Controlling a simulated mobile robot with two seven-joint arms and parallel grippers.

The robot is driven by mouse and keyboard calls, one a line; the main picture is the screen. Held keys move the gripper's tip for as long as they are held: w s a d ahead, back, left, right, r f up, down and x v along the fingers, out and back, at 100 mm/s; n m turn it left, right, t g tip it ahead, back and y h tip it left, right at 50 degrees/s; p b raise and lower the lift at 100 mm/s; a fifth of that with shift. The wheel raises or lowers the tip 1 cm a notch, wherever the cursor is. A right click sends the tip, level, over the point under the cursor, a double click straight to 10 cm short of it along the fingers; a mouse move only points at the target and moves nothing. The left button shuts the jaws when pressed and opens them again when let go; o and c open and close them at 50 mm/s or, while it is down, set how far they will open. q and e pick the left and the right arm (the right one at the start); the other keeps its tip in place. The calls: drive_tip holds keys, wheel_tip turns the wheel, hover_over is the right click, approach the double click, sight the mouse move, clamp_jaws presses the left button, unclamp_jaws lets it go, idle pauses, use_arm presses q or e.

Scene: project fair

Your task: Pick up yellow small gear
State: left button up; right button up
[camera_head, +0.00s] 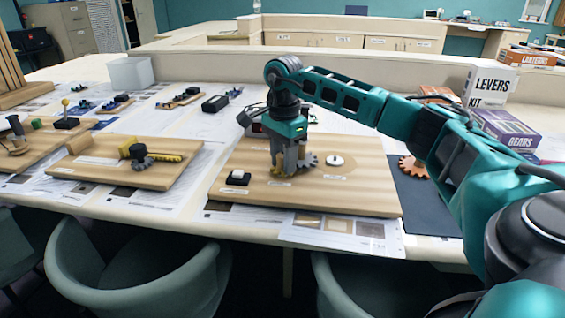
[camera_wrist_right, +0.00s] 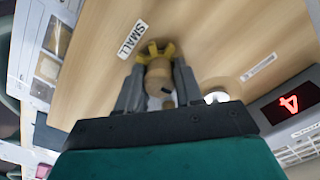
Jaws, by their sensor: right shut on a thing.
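My right gripper (camera_head: 284,165) points down over the large wooden board (camera_head: 330,198) in the head view. Its fingers are shut on the yellow small gear (camera_wrist_right: 154,50), which has a tan round hub and shows between the fingertips in the right wrist view. In the head view only a bit of yellow shows at the fingertips. A label reading "SMALL" (camera_wrist_right: 132,38) lies on the board beside the gear. I cannot tell whether the gear touches the board. My left gripper is not in view.
A grey gear (camera_head: 307,160) stands close beside the right gripper. A white disc (camera_head: 335,160) with a dark peg and a small white button box (camera_head: 238,177) are on the same board. An orange gear (camera_head: 412,167) lies on a dark mat (camera_head: 425,205) to the right.

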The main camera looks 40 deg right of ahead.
drive_tip(key=c, duration=0.4)
drive_tip(key=shift+r, duration=0.15)
